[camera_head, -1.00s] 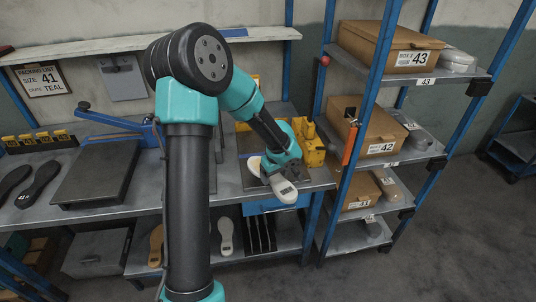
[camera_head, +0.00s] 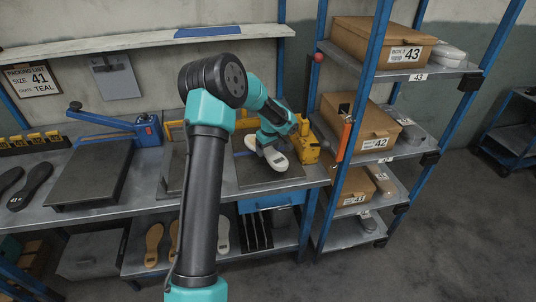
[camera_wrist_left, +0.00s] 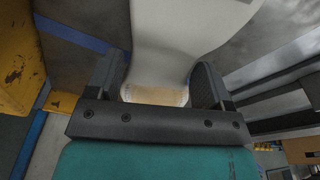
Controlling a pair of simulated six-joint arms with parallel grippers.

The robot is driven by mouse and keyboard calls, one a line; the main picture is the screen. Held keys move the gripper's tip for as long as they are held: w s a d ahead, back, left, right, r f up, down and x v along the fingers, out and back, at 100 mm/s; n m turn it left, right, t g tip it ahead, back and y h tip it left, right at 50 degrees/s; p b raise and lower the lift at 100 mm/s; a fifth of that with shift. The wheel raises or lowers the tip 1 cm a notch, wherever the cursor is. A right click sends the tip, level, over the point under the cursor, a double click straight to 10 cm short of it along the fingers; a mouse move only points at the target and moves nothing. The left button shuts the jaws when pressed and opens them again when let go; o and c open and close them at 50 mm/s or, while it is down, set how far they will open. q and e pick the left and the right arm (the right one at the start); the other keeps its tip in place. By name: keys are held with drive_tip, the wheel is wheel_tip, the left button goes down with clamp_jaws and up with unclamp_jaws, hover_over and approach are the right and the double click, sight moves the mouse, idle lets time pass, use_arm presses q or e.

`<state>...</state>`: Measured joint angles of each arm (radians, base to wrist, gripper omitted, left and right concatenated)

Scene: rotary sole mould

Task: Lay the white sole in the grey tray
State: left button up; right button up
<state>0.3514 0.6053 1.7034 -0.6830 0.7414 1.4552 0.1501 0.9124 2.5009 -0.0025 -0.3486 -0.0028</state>
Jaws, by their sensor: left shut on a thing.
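The white sole (camera_head: 278,161) is held by my left gripper (camera_head: 269,142) over the grey plate beside the yellow machine, in the middle of the bench. In the left wrist view the sole (camera_wrist_left: 190,35) runs away between the two fingers of the gripper (camera_wrist_left: 157,88), with a yellowish, printed end nearest the palm. A dark grey flat slab (camera_head: 88,175) lies on the bench at the left. I cannot tell which grey surface is the tray, or whether the sole touches the plate below. My right gripper is not in view.
A yellow machine (camera_head: 308,149) stands close right of the sole. A rack with brown boxes (camera_head: 372,132) is further right. A blue lever tool (camera_head: 147,129) stands at the left. Several other soles (camera_head: 222,236) stand on the lower shelf.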

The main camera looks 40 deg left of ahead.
sight(269, 149)
use_arm(q)
drive_tip(key=shift+w+a, duration=0.1)
drive_tip(key=shift+w+a, duration=0.2)
drive_tip(key=shift+f, duration=1.75)
drive_tip(key=o, duration=1)
drive_tip(key=shift+d+f, duration=0.1)
drive_tip(key=r, duration=0.4)
drive_tip(key=d+r, duration=0.1)
drive_tip(key=r, duration=0.7)
drive_tip(key=shift+s+d, duration=0.25)
drive_tip(key=shift+d, duration=0.05)
